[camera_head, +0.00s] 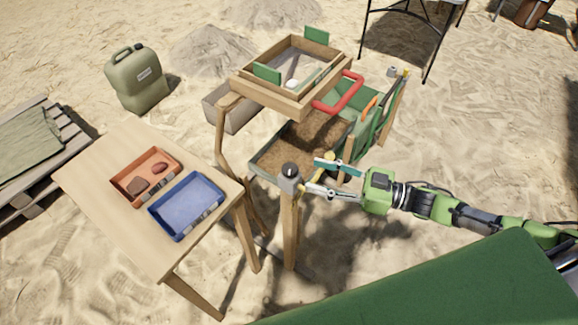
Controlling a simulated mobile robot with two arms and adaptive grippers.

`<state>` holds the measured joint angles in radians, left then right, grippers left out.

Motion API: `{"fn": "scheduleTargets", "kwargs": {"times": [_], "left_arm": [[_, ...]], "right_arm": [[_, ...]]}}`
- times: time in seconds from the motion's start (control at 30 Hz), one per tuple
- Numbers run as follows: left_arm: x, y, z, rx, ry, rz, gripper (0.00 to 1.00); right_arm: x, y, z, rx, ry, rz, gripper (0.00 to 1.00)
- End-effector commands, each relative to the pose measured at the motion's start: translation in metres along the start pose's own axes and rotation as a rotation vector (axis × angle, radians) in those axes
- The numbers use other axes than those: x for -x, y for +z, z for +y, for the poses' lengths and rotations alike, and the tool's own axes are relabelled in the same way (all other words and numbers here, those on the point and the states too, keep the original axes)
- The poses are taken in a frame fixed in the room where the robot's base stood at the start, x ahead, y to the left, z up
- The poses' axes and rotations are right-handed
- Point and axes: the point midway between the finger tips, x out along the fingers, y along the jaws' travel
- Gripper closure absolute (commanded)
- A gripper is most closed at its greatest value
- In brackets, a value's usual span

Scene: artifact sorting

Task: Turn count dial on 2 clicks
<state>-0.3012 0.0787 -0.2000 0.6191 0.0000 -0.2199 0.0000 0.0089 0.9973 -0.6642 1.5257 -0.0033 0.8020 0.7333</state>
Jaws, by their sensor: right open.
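A small grey unit with a dark round knob on top, apparently the count dial (290,172), sits on a wooden post at the front corner of the sieve stand. My right gripper (312,176) comes in from the right. Its two fingers are spread apart and point toward the dial, one tip beyond it and one nearer. The tips are just right of the dial; I cannot tell whether one touches it. Any marking on the dial is too small to read. My left gripper is not in view.
A wooden sieve box (262,95) with a red handle (338,94) stands above a soil-filled tray (268,163). A wooden table (112,205) at left holds an orange tray (172,156) and a blue tray (217,188). A green jerrycan (136,80) stands behind. Open sand lies at right.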

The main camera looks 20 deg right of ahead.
Motion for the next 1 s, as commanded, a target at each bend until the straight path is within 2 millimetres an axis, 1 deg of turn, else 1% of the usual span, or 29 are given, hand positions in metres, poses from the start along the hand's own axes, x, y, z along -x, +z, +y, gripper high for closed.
{"fn": "scheduleTargets", "kwargs": {"times": [0.03,0.2,0.3,0.4,0.57,0.83,0.87,0.9,0.97,1.0], "left_arm": [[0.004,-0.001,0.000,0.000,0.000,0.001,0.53],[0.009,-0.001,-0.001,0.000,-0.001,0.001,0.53],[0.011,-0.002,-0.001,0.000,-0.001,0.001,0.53],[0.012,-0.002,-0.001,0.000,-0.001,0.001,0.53],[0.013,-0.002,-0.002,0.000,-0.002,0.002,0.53],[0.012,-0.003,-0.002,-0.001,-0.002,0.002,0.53],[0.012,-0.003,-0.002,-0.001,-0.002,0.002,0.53],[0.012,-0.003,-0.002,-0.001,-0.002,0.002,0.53],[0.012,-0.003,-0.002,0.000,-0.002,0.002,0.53],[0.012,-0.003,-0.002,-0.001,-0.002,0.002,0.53]], "right_arm": [[-0.013,-0.004,0.001,0.001,0.000,0.007,0.55],[-0.048,-0.003,0.001,0.001,0.000,0.005,0.55],[-0.063,-0.002,0.000,0.001,0.000,0.003,0.55],[-0.074,-0.002,0.001,0.002,0.001,0.002,0.55],[-0.082,0.000,0.000,0.001,0.000,0.000,0.55],[-0.083,0.000,0.000,0.001,0.000,-0.001,0.55],[-0.083,0.000,0.000,0.001,0.000,-0.001,0.63],[-0.083,0.000,0.000,0.001,0.000,0.000,0.73],[-0.083,0.000,0.000,0.001,0.000,0.000,0.89],[-0.083,0.000,0.000,0.001,0.000,0.000,0.94]]}}
